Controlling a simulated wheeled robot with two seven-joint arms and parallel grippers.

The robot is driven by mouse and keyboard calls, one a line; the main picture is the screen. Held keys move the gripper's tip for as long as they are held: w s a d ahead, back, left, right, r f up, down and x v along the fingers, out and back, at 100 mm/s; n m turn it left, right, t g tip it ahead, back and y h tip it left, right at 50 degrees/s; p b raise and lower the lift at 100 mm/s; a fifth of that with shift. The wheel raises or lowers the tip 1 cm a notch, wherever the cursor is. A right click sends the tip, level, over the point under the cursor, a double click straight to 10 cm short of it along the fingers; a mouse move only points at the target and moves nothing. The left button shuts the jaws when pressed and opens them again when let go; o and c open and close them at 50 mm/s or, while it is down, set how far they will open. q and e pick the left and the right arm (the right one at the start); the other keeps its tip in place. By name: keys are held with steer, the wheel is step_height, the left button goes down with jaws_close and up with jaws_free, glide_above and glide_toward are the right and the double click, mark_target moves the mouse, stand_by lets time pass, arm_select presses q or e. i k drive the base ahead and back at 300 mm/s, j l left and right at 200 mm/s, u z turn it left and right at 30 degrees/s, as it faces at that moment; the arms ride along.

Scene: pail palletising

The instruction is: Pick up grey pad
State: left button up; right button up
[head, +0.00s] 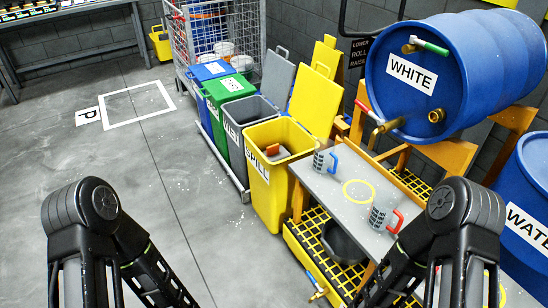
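I cannot make out a grey pad for certain in the head view. A yellow bin marked SPILL (268,190) stands open in the middle, with its lid (314,101) tipped back. Something orange-brown (274,150) shows inside it, and the rest of its inside is hard to see. My two arms come in at the lower left and lower right. Their forearms run down past the bottom edge, so both grippers are out of the picture.
Grey (249,111), green (228,86) and blue (208,73) bins stand behind. A grey bench (345,187) holds two jugs, one blue-handled (325,161), one red-handled (383,214). A blue drum marked WHITE (455,75) lies on a yellow stand. Floor at left is clear.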

mark_target(275, 153)
steer(key=i+j+z, duration=0.15)
steer(key=i+j, duration=0.15)
steer(key=i+j+z, duration=0.6)
steer(key=j, duration=0.2)
steer(key=j+z, duration=0.35)
steer(key=i+j+z, duration=0.15)
steer(key=j+z, duration=0.15)
steer(key=j, duration=0.35)
steer(key=j+z, duration=0.3)
steer(key=j, duration=0.25)
steer(key=j+z, duration=0.3)
steer(key=j, duration=0.25)
steer(key=j+z, duration=0.1)
steer(key=j, duration=0.15)
steer(key=k+j+z, duration=0.1)
steer(key=j, duration=0.15)
